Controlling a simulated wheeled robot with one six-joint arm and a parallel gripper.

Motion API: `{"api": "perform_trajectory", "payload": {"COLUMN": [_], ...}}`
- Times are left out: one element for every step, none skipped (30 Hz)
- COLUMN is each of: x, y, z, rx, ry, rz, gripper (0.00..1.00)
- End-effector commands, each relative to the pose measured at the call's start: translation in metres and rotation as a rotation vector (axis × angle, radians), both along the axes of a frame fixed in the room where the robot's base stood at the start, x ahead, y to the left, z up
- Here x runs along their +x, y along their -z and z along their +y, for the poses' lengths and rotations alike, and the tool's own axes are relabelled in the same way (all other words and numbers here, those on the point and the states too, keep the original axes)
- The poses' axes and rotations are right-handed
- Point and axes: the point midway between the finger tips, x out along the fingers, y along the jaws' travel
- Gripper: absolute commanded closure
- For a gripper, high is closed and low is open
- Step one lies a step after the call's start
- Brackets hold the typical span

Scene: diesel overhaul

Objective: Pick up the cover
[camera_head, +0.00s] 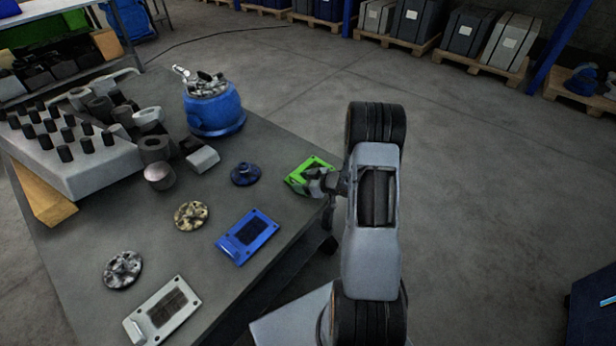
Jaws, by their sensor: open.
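A green rectangular cover (308,172) with a dark grid panel lies at the right edge of the grey table (100,240). My gripper (316,183) is open at the green cover's near right side and hides part of it; I cannot tell whether they touch. A blue cover (248,236) of like shape lies nearer on the table. A light grey cover (163,311) lies at the near edge. Both are flat and apart from my gripper.
Round flanged parts lie left of the covers: dark blue (245,174), brass-coloured (191,215) and grey (122,269). A blue pot (213,108) with metal parts stands at the back. A block with several black pegs (75,160) fills the left.

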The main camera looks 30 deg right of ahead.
Motion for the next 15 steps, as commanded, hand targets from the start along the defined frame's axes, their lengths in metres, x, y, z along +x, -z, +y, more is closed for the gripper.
{"api": "perform_trajectory", "payload": {"x": [0.0, -0.0001, -0.0001, -0.0001, -0.0001, -0.0002, -0.0002, -0.0002, -0.0002, -0.0003, -0.0003, -0.0003, -0.0003, -0.0003, -0.0003], "y": [0.0, 0.0, -0.0001, -0.0001, -0.0001, -0.0002, -0.0002, -0.0002, -0.0002, -0.0003, -0.0003, -0.0003, -0.0003, -0.0003, -0.0003], "z": [-0.0001, -0.0001, -0.0001, -0.0001, -0.0001, -0.0001, -0.0001, -0.0001, -0.0001, -0.0002, -0.0001, -0.0002, -0.0001, -0.0001, -0.0001], "rx": [0.0, 0.0, 0.0, 0.0, 0.0, 0.0, 0.0, 0.0, 0.0, 0.0, 0.0, 0.0, 0.0, 0.0, 0.0], "ry": [0.0, 0.0, 0.0, 0.0, 0.0, 0.0, 0.0, 0.0, 0.0, 0.0, 0.0, 0.0, 0.0, 0.0, 0.0], "rz": [0.0, 0.0, 0.0, 0.0, 0.0, 0.0, 0.0, 0.0, 0.0, 0.0, 0.0, 0.0, 0.0, 0.0, 0.0], "gripper": [0.43, 0.43, 0.43, 0.45, 0.48, 0.52, 0.54, 0.57, 0.61, 0.64, 0.67, 0.71, 0.74, 0.76, 0.8]}}
